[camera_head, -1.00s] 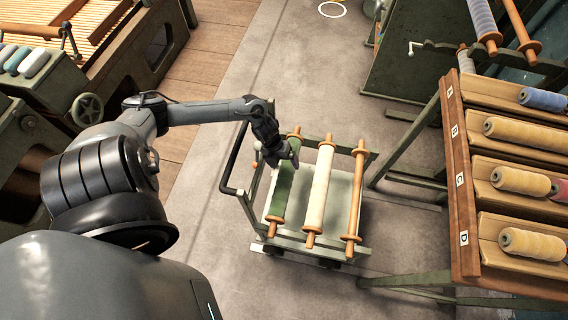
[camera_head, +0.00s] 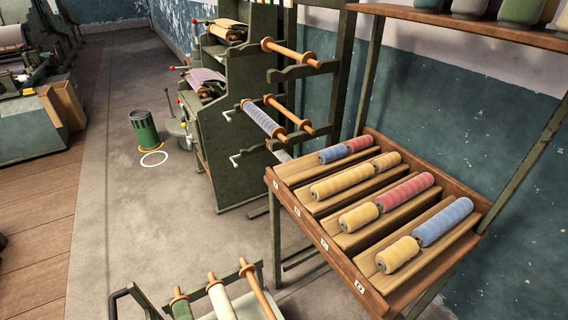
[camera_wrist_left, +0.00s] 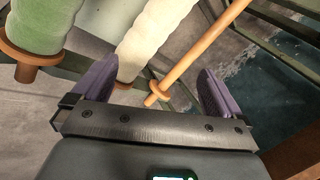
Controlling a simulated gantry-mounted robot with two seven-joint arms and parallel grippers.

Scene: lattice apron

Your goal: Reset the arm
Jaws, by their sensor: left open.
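My left gripper (camera_wrist_left: 156,82) shows in the left wrist view, with its two purple fingers wide apart and nothing between them. Beyond it are a green roller (camera_wrist_left: 42,22), a cream roller (camera_wrist_left: 153,35) and a bare wooden roller (camera_wrist_left: 205,48). The gap between the fingers faces the cream and bare rollers; how far off they are is hard to tell. In the head view, the same green roller (camera_head: 181,306), cream roller (camera_head: 220,299) and bare roller (camera_head: 258,291) lie on a cart at the bottom edge, mostly cut off. Neither arm shows in the head view.
A slanted wooden rack (camera_head: 322,245) with several yellow, red and blue spools stands at the right. Behind it a green machine (camera_head: 224,130) carries rollers. A green bin (camera_head: 145,128) stands by a white floor ring (camera_head: 153,158). The grey floor at left centre is clear.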

